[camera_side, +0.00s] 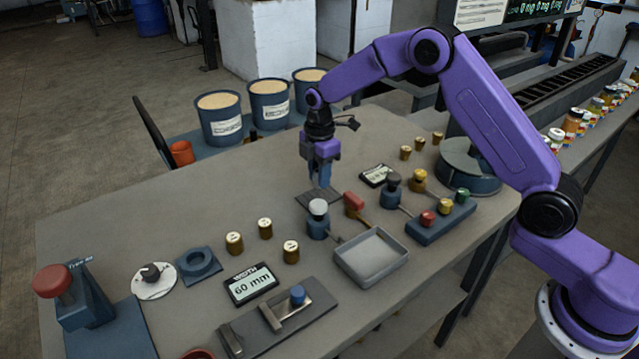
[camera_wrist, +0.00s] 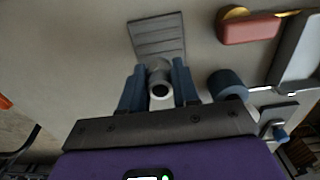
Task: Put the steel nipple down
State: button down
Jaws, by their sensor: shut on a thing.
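The steel nipple (camera_wrist: 160,82) shows in the wrist view as a short grey cylinder with a dark round bore facing the camera. My gripper (camera_wrist: 159,88) is shut on it, with one blue finger on each side. In the side view my gripper (camera_side: 321,184) points down over a small dark grey plate (camera_side: 308,202); I cannot make out the nipple between the fingers there. The ribbed grey plate (camera_wrist: 157,27) also shows just beyond the nipple in the wrist view. I cannot tell whether the nipple touches the plate.
A display reading 60 mm (camera_side: 251,285), a measuring slide (camera_side: 284,316) and several brass pieces (camera_side: 234,243) lie nearer. The table's left rear is clear.

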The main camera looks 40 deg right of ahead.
jog(key=shift+f, duration=1.5)
jog(key=shift+f, duration=0.15)
jog(key=c, duration=0.8)
grip_release()
